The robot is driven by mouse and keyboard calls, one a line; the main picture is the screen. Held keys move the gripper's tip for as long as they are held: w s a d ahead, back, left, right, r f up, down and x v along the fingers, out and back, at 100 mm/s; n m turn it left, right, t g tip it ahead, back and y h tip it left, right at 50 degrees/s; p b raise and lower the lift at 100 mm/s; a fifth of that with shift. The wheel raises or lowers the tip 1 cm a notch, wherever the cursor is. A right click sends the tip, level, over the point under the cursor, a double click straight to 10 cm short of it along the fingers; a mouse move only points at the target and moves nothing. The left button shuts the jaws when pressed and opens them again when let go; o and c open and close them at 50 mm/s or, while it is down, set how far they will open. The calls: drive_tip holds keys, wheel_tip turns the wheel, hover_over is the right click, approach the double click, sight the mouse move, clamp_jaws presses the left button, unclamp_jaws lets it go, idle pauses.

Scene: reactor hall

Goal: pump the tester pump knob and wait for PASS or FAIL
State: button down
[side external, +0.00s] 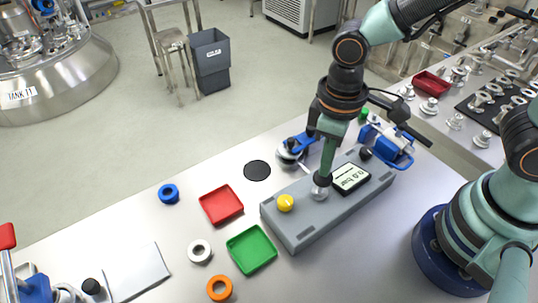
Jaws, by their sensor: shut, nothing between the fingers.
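The tester is a long grey box (300,228) on the metal bench. On its top are a yellow knob (285,203), a round silvery knob (320,194), a lit display (350,178) and a black knob (365,153). The display appears upside down and seems to read 0.0 bar; I see no PASS or FAIL on it. My gripper (322,181) points down, shut and empty, right at the silvery knob. I cannot tell whether it touches the knob. Which knob is the pump knob is not labelled in view.
A red tray (221,205) and a green tray (252,249) lie left of the tester, with blue, white and orange rings nearby. A blue-handled clamp (298,146) and blue device (392,146) stand behind it. A side bench holds metal fittings.

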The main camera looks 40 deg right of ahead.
drive_tip(key=shift+f, duration=1.9)
drive_tip(key=shift+r, duration=2.25)
drive_tip(key=shift+f, duration=2.15)
drive_tip(key=shift+r, duration=2.15)
